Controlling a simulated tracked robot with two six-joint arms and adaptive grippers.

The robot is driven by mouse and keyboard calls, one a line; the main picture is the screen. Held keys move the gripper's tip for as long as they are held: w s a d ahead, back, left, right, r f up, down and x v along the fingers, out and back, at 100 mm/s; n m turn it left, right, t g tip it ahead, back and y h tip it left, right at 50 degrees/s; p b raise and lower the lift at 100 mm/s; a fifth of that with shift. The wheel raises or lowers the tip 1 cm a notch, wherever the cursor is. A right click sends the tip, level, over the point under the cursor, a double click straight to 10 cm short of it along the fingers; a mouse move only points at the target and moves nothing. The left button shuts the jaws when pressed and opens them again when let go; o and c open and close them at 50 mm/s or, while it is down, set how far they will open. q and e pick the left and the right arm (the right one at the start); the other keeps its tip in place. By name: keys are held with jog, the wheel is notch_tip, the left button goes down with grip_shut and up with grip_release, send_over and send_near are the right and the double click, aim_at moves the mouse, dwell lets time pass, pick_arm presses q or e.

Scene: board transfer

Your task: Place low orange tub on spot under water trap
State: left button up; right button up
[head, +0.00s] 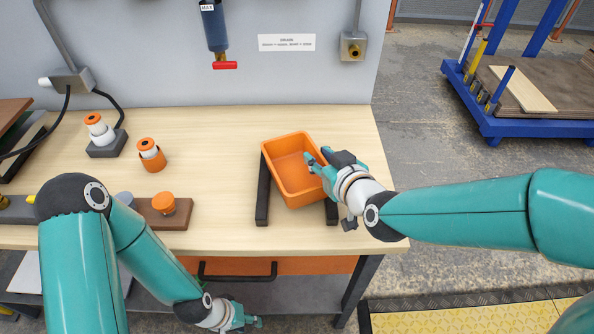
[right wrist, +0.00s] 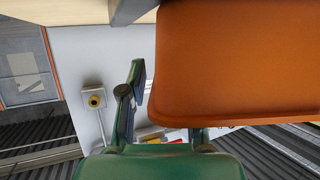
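The low orange tub (head: 283,151) stands empty and upright across two black rails on the bench. The water trap (head: 214,28), a blue cylinder with a red handle at its bottom, hangs on the wall to the upper left of the tub. The bench top (head: 215,135) below it is bare, with no clear mark visible. My right gripper (head: 322,160) is at the tub's right rim, one finger over the inside. In the right wrist view a finger stands apart from the tub wall (right wrist: 235,60); the other is partly hidden. My left gripper (head: 249,315) is empty, low before the bench, its fingers apart.
An orange cup with a white roll (head: 151,155), another orange-topped item (head: 98,127) and a brown block with an orange knob (head: 163,204) stand left of the tub. A drawer with a black handle (head: 238,278) is below the bench edge. A blue cart (head: 515,128) stands at the right.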

jog(key=shift+w, duration=0.15)
grip_shut()
